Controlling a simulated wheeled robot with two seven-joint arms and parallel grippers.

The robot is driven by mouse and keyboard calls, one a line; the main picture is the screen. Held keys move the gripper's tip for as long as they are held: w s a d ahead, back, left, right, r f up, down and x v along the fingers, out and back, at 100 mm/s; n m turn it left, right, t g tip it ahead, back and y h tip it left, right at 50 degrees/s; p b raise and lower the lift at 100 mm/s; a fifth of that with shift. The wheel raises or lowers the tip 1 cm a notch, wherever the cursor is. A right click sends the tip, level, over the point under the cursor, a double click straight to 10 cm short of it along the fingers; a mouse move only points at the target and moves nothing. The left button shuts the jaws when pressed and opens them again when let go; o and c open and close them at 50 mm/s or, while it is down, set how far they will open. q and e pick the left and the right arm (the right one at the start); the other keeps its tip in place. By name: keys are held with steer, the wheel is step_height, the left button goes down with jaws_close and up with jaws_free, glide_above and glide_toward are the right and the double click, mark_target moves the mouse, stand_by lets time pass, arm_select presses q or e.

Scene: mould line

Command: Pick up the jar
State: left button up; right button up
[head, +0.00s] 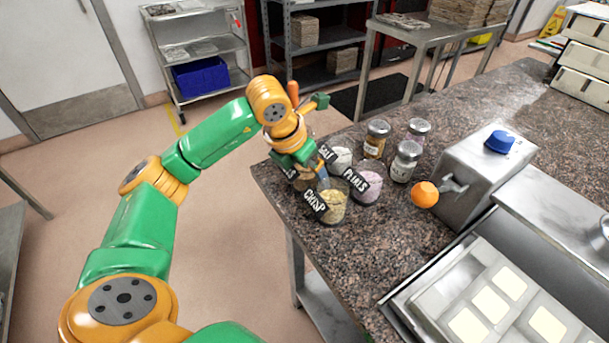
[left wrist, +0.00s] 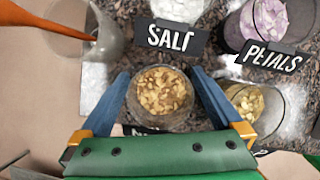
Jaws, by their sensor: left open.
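A clear glass jar of chopped brown nuts (left wrist: 161,92) stands upright between the fingers of my left gripper (left wrist: 157,74) in the left wrist view. The blue fingers are open, one on each side; I cannot tell whether they touch the glass. In the head view my left gripper (head: 307,168) is over the near left corner of the counter, mostly hiding this jar. Beside it stand open jars: the CRISP jar (head: 334,208), the PETALS jar (head: 368,186) and the SALT jar (head: 342,155). The nut jar's label is mostly hidden under the gripper.
A glass with an orange-handled tool (left wrist: 75,35) stands left of the gripper in the wrist view. Lidded shakers (head: 404,163) stand behind the jars.

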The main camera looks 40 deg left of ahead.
arm_select(q)
steer(key=shift+w+f, duration=0.1)
steer(key=shift+f, duration=0.2)
steer(key=c, duration=1.5)
